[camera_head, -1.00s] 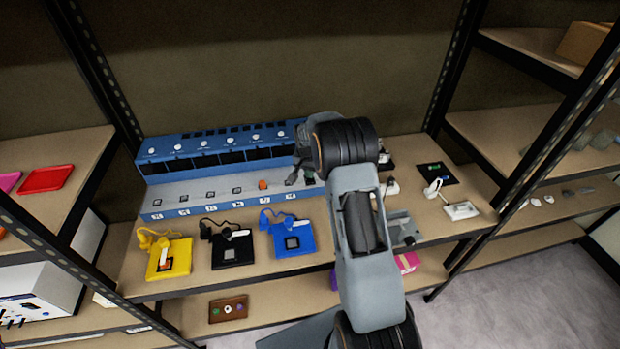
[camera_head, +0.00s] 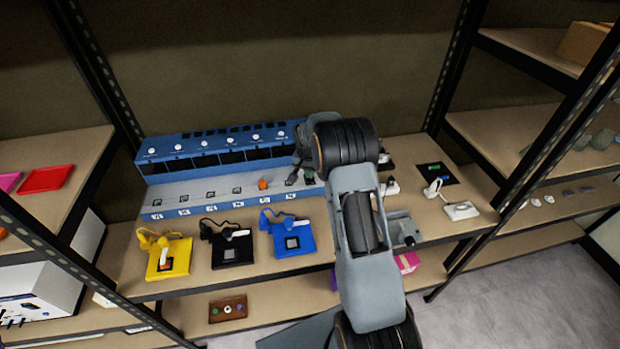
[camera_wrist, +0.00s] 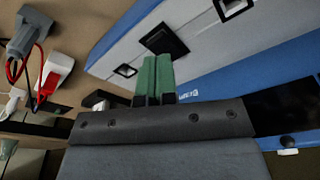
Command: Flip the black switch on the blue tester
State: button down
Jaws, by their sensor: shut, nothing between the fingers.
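The blue tester (camera_head: 165,214) is a long blue and grey unit at the back of the shelf, with a row of bays and small black switches along its front ledge. The black switch (camera_wrist: 165,40) at the tester's right end shows in the wrist view as a dark square on the grey face. My gripper (camera_wrist: 155,72) has green fingertips that are closed together and hold nothing. They point at that switch and overlap its lower edge in the picture; I cannot tell whether they touch it. In the head view my gripper (camera_head: 306,176) is at the tester's right end, partly hidden by my arm.
Yellow (camera_head: 170,262), black (camera_head: 232,255) and blue (camera_head: 293,242) pads with small devices lie in front of the tester. An orange knob (camera_head: 263,184) sits on its ledge. A grey and red-wired device (camera_wrist: 28,35) lies beside the tester. Black shelf posts stand both sides.

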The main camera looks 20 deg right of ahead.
aim_at(310, 181)
jog(key=shift+f+b, duration=0.9)
jog(key=shift+f, duration=0.3)
dwell(0.6)
jog(key=shift+r, duration=0.1)
jog(key=shift+r+p, duration=1.95)
jog(key=shift+r, duration=1.55)
